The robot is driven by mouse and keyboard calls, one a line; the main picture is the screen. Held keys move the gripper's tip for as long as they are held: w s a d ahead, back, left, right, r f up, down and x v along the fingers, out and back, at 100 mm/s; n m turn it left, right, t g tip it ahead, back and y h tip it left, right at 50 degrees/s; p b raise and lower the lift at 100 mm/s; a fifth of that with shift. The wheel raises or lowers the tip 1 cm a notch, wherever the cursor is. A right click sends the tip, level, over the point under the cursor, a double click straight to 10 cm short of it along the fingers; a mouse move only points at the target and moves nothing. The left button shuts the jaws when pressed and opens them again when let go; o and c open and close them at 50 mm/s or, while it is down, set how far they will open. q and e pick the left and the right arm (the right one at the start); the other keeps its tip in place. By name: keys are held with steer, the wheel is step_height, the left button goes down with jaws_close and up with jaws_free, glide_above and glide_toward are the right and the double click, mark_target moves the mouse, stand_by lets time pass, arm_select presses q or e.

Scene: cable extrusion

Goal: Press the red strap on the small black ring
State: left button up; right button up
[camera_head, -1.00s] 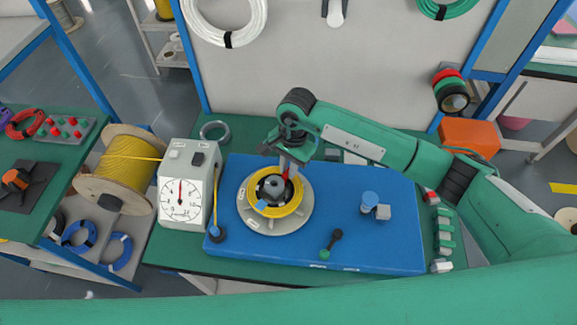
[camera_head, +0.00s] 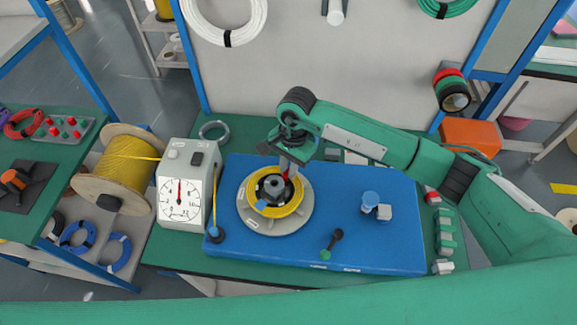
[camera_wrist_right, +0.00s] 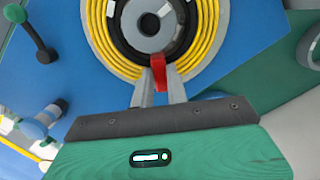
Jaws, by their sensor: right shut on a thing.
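The red strap (camera_wrist_right: 158,72) shows between the tips of my right gripper (camera_wrist_right: 158,92) in the right wrist view, at the edge of the coil's black centre. That gripper is shut on the strap. The small black ring (camera_wrist_right: 185,38) lies around a grey hub (camera_wrist_right: 150,25), inside the yellow cable coil (camera_wrist_right: 102,38); the top of the ring is cut off by the frame. In the head view my right gripper (camera_head: 288,168) points down at the back right of the coil (camera_head: 265,208), with a sliver of red beside it. My left gripper is not in view.
The coil sits on a round grey base (camera_head: 304,215) on a blue board (camera_head: 350,250). A dial gauge box (camera_head: 190,155) stands left. A wooden yellow-cable spool (camera_head: 120,165) is further left.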

steer(key=shift+f, duration=0.15)
steer(key=o, duration=0.9)
steer(key=shift+c, duration=0.2)
steer(key=shift+r, duration=0.65)
steer(key=shift+r+p, duration=1.15)
steer(key=shift+r, duration=2.3)
